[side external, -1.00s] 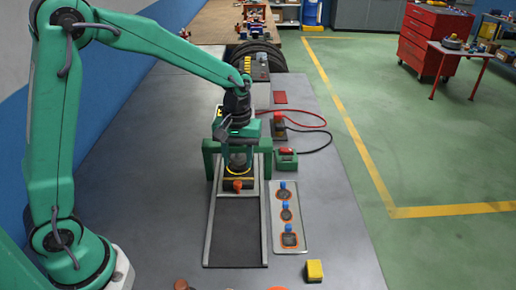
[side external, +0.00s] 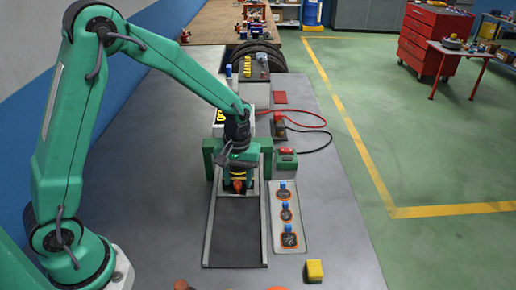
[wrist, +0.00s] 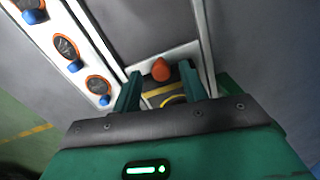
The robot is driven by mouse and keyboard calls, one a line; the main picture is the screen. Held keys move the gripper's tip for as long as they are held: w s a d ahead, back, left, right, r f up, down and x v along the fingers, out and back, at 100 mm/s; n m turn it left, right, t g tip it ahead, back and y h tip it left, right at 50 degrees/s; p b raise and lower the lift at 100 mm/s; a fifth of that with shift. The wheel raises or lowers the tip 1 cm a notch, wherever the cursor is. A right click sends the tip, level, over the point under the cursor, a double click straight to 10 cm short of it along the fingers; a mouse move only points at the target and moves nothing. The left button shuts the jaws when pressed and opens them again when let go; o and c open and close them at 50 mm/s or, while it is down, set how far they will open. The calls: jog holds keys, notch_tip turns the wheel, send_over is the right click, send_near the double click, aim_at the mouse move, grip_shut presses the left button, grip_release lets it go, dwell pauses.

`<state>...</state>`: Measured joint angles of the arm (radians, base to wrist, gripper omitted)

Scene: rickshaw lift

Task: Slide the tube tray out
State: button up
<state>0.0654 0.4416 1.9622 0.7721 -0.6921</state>
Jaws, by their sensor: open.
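The tray (wrist: 165,91) shows in the wrist view as a small plate with a yellow stripe and part of a yellow ring, between two pale rails. An orange knob (wrist: 161,70) stands at its front end, and it also shows in the side view (side external: 238,186). My gripper (wrist: 158,84) is open, with one green finger on each side of the tray's front part, just behind the knob. Contact cannot be told. In the side view my gripper (side external: 238,172) hides most of the tray. No tube can be made out clearly.
The rails (side external: 208,235) run toward the camera with a clear dark track between them. A green frame (side external: 268,158) straddles their far end. Beside them lie a panel with blue-topped switches (side external: 287,213), a green box with a red button (side external: 286,158) and a yellow block (side external: 314,270).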

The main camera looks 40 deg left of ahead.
jog(key=shift+f, duration=0.45)
grip_shut()
jog(key=s+d, duration=1.4)
jog(key=shift+s+d, duration=0.2)
jog(key=shift+d, duration=0.1)
grip_release()
